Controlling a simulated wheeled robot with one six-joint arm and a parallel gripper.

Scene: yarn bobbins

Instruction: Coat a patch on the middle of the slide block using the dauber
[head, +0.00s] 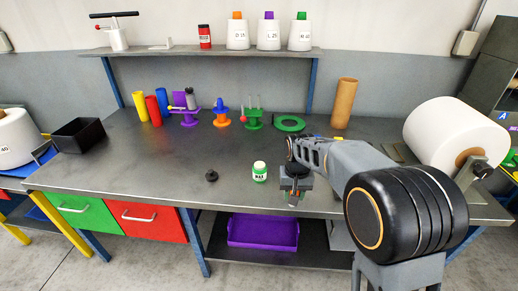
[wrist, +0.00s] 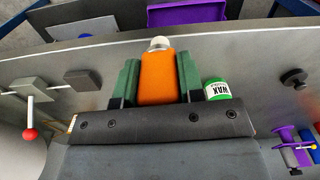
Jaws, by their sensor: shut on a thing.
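My gripper (wrist: 158,78) is shut on an orange-handled dauber (wrist: 162,78), held between two green fingers. Its pale rounded tip (wrist: 159,44) points toward the table's near edge in the wrist view. In the head view my gripper (head: 296,186) is over the front of the bench, and the dauber is mostly hidden. Left of the gripper in the wrist view are a grey block (wrist: 36,83) beside a red-knobbed lever (wrist: 30,133) and a smaller dark block (wrist: 82,79). I cannot tell which is the slide block. Both stand apart from the dauber; my arm hides them in the head view.
A green-and-white wax jar (head: 259,171) stands close beside my gripper, and also shows in the wrist view (wrist: 217,88). A black knob-like piece (head: 211,176) lies farther left. Coloured bobbin stands (head: 221,116) and a cardboard tube (head: 343,103) stand behind. The bench's left middle is clear.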

